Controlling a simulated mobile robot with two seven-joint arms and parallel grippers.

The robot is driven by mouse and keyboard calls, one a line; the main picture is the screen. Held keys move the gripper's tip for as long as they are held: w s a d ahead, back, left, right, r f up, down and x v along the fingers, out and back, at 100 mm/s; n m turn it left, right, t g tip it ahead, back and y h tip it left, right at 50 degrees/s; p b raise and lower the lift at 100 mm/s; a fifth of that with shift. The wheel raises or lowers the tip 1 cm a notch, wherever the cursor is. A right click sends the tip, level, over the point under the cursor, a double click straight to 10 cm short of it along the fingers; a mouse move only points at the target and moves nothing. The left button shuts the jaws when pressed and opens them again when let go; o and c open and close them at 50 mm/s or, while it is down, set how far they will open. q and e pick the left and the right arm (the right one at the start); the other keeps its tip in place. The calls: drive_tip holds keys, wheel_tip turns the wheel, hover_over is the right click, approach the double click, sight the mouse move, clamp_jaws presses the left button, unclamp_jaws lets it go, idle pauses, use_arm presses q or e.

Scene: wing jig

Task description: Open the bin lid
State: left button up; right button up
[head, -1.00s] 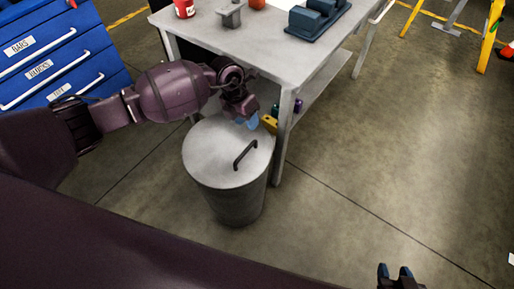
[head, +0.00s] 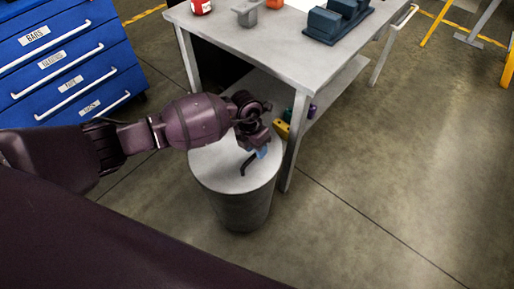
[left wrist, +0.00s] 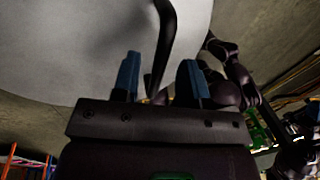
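The round grey bin (head: 240,209) stands on the floor beside the table, with its pale flat lid (head: 214,168) down on top. A dark bar handle (head: 246,168) is fixed on the lid. My left gripper (head: 259,152) is over the lid at the handle's far end and hides part of it. In the left wrist view my left gripper (left wrist: 160,78) has its two blue fingers apart. The dark handle (left wrist: 166,38) runs into the gap between them, and the lid (left wrist: 60,45) fills the upper left. I cannot tell whether a finger touches the handle.
A grey table (head: 290,50) stands close behind the bin, its near leg (head: 292,150) just right of it. A yellow item (head: 282,129) sits on its lower shelf. A blue drawer cabinet (head: 65,60) is at left.

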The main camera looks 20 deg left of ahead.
use_arm(q)
drive_tip(key=shift+f, duration=0.3)
drive_tip(key=shift+c, duration=0.2)
clamp_jaws()
drive_tip(key=shift+r, duration=0.1)
